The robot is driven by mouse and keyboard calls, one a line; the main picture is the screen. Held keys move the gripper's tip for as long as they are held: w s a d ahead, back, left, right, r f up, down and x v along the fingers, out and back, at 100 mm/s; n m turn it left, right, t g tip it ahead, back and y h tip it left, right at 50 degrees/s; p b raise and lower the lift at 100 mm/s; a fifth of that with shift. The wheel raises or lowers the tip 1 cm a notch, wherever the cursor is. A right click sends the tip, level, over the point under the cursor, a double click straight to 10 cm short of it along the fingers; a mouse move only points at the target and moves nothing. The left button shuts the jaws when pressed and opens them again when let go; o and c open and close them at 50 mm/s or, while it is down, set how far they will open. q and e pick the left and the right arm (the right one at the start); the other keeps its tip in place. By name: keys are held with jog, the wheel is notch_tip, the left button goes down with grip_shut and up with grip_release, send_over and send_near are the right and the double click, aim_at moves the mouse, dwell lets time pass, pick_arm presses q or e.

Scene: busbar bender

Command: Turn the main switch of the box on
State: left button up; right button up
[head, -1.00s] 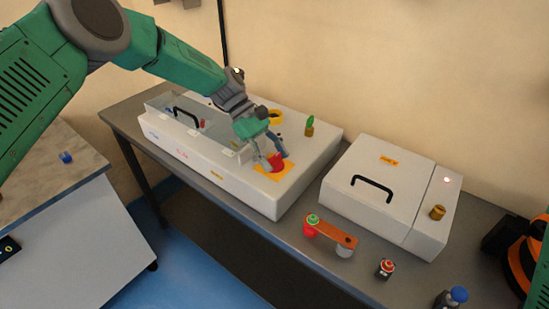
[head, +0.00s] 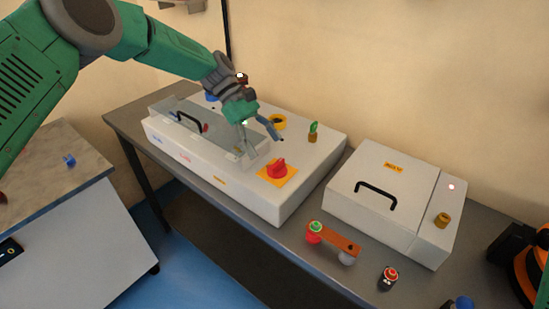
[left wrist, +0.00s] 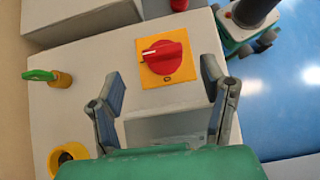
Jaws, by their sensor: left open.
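The main switch (head: 277,168) is a red rotary knob on a yellow square plate, on top of the long light-grey box (head: 240,190). In the left wrist view the knob (left wrist: 165,57) shows a white mark at the left end of its grip. My left gripper (head: 263,150) is open and empty, above the box and just up and left of the knob in the head view. In the left wrist view its two fingers (left wrist: 161,75) are spread, with the knob beyond and between their tips, apart from them. My right gripper is not in view.
A green key (head: 313,130) and a yellow ring (head: 277,121) are on the same box. To the right stands a second box (head: 350,190) with a black handle and lit lamp. A copper bar (head: 335,237) and red button (head: 390,272) lie in front.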

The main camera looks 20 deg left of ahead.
pick_arm(q)
jog(key=v, duration=0.6)
jog(key=shift+f, duration=0.15)
jog(key=shift+f, duration=0.1)
